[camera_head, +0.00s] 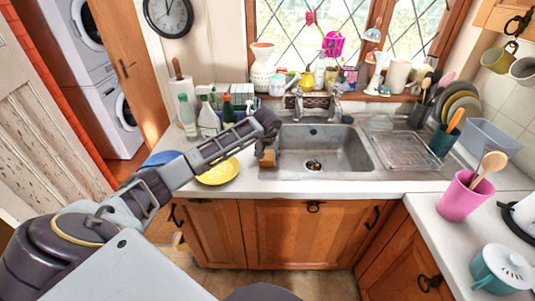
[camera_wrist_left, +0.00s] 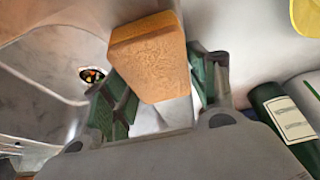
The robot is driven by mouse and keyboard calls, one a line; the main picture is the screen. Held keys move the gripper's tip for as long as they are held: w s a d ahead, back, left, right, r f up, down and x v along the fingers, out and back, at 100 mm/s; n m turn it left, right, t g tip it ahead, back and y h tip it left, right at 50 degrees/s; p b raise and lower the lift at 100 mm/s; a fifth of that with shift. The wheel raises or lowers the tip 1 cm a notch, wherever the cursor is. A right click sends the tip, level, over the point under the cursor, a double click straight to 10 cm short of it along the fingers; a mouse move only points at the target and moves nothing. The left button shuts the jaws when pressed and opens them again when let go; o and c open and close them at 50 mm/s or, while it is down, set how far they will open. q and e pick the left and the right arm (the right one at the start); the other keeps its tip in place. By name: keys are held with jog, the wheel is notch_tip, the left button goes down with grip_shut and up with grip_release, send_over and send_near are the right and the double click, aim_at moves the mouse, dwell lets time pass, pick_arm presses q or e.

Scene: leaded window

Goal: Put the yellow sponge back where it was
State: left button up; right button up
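The yellow sponge (camera_head: 267,159) is a small tan-yellow block at the left edge of the sink (camera_head: 318,172). In the left wrist view the sponge (camera_wrist_left: 150,55) sits between the two green-padded fingers of my left gripper (camera_wrist_left: 165,90), which are closed against its sides. In the head view my left gripper (camera_head: 266,138) points down over the sponge, near the left rim of the basin. I cannot tell whether the sponge touches the counter. My right gripper is not in view.
A yellow plate (camera_head: 222,174) lies left of the sink, with several bottles (camera_head: 208,118) behind it. The faucet (camera_head: 298,103) stands behind the basin. A drying rack (camera_head: 405,150) is to the right. A pink cup (camera_head: 460,196) stands on the right counter.

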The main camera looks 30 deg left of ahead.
aim_at(268, 153)
pick_arm(q)
jog(key=shift+o, duration=1)
jog(key=shift+r, duration=0.1)
jog(key=v, duration=0.5)
jog(key=shift+w, duration=0.1)
jog(key=v, duration=0.7)
jog(key=shift+b, duration=0.35)
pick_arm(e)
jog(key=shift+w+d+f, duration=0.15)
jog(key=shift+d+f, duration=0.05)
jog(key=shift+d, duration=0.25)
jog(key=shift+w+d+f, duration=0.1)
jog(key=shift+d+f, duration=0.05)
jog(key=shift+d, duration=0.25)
pick_arm(q)
jog(key=shift+r, duration=0.1)
